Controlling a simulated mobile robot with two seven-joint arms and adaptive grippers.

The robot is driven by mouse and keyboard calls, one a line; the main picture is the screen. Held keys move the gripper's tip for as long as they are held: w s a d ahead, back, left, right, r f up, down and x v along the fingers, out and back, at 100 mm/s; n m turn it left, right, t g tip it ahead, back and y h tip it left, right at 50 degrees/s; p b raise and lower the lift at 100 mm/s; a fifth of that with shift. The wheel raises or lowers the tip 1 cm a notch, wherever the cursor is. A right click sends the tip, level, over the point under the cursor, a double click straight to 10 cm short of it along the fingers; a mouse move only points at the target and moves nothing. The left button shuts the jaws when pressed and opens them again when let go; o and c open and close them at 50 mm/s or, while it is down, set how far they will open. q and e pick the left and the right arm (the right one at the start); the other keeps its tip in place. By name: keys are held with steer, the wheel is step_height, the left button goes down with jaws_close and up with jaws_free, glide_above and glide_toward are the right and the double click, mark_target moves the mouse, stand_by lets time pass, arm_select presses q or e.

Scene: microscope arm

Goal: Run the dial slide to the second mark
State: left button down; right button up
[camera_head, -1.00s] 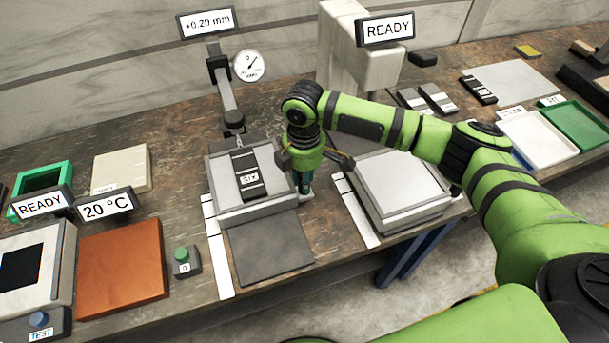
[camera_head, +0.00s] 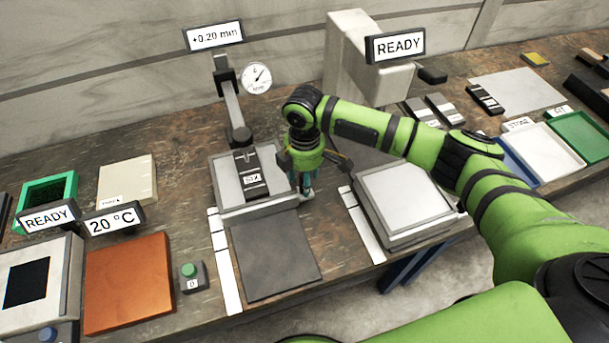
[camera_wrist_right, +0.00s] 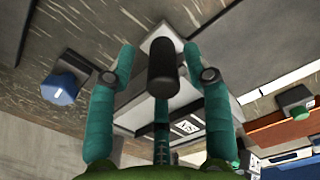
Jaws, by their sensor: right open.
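The dial slide is a light grey stage (camera_head: 226,183) carrying a dark labelled block (camera_head: 252,180), below the dial gauge (camera_head: 257,77) and its +0.20 mm display (camera_head: 214,36). A white marked strip (camera_head: 225,260) runs beside the dark track plate (camera_head: 273,262) in front. My right gripper (camera_head: 306,188) points down at the stage's right side. In the right wrist view my right gripper (camera_wrist_right: 159,58) is open, its teal fingers either side of a black upright handle (camera_wrist_right: 163,68), with gaps visible. In the head view the gripper hides the handle. My left gripper is out of view.
Right of the gripper stand a second light stage (camera_head: 405,198) and its marked strip (camera_head: 362,225). A READY device (camera_head: 360,65) rises behind. A green button (camera_head: 190,277) and orange plate (camera_head: 127,284) lie left. The dark track plate is bare.

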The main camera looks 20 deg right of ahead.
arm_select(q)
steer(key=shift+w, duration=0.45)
arm_select(e)
step_height(320, 180, up, 12)
steer(key=shift+f, duration=0.1)
stand_by(0.3)
